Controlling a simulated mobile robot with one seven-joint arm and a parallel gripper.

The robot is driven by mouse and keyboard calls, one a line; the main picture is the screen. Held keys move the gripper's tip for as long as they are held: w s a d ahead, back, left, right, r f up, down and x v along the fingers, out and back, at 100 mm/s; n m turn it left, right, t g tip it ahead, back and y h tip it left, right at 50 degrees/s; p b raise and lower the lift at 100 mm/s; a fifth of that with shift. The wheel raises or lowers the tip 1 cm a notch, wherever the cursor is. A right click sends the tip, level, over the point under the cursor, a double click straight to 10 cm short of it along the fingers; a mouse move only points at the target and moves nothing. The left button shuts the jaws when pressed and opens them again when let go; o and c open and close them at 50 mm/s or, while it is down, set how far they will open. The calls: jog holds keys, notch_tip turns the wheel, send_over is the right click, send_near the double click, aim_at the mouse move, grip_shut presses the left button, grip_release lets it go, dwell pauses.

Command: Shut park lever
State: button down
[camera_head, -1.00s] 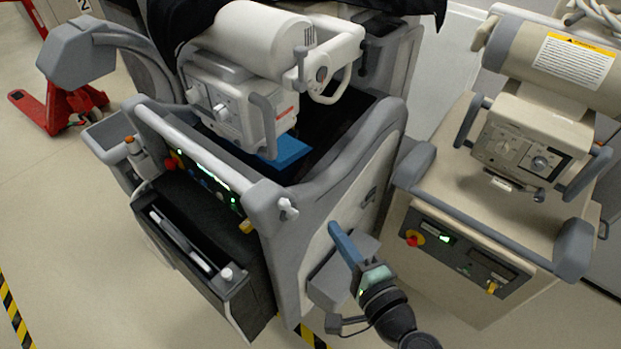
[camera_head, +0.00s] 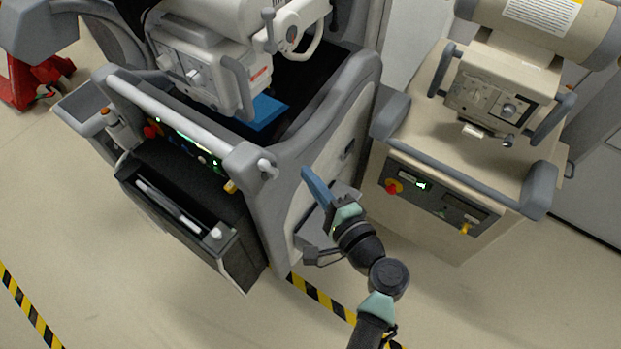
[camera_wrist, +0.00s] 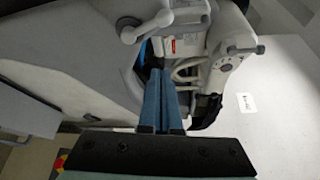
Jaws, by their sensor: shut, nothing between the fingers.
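A small pale lever (camera_head: 268,168) sits at the right end of the grey cart's front handle bar. A pale lever (camera_wrist: 147,24) also shows at the top of the wrist view, on the cart's grey edge. I cannot tell for sure that it is the park lever. My gripper (camera_head: 307,172) has blue fingers and is beside the cart's right side, to the right of the lever and apart from it. In the wrist view my gripper's fingers (camera_wrist: 160,75) lie together, shut and empty, pointing at the cart below and right of the lever.
The grey cart (camera_head: 310,200) carries a white machine head (camera_head: 205,65) and a front bin (camera_head: 180,215). A beige cart (camera_head: 440,150) stands close on the right, leaving a narrow gap. A red pallet jack (camera_head: 35,80) is at far left. The front floor is clear, with striped tape.

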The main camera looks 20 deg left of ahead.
aim_at(269, 170)
jog(key=w+a+p, duration=0.1)
jog(key=a+p, duration=0.2)
jog(key=a, duration=0.3)
jog(key=shift+w+a+r, duration=0.15)
jog(key=shift+a, duration=0.1)
jog(key=shift+b, duration=0.3)
jog(key=shift+s+n+t+y+b, duration=0.25)
jog(key=shift+n+b, duration=0.35)
jog(key=shift+b, duration=0.55)
jog(key=shift+w+f, duration=0.1)
jog(key=shift+f, duration=0.1)
